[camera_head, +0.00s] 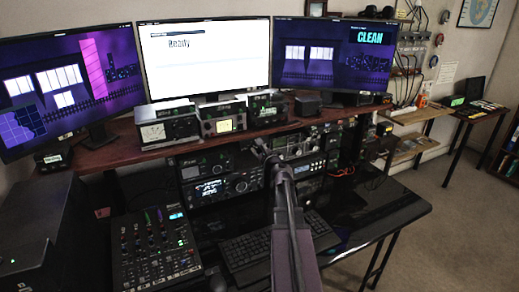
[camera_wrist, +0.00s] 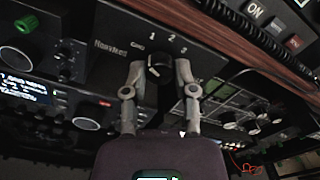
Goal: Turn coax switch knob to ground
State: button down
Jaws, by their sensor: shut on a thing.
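In the wrist view, the coax switch is a dark box (camera_wrist: 118,30) with white print: a small label at the left, then 1, 2 and 3 across to the right. Its black round knob (camera_wrist: 159,67) sits below the numbers. My gripper (camera_wrist: 158,76) has one finger on each side of the knob and is shut on it. A pale mark shows on the knob's face, but which label it points to is hard to tell. In the head view, my arm reaches up to the shelf of radios, and the knob is hidden there.
A wooden shelf (camera_head: 107,155) runs above the radios, with monitors (camera_head: 203,60) on top. A mixer (camera_head: 157,250) and a keyboard (camera_head: 245,250) lie on the desk below. In the wrist view, radios with knobs and a coiled black cord (camera_wrist: 240,25) surround the switch closely.

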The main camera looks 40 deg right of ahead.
jog(key=shift+d+n, duration=0.1)
jog(key=shift+n, duration=1.1)
jog(key=shift+c, duration=2)
grip_release()
jog(key=v, duration=1.2)
jog(key=shift+w+a, duration=0.1)
jog(key=shift+a, duration=0.1)
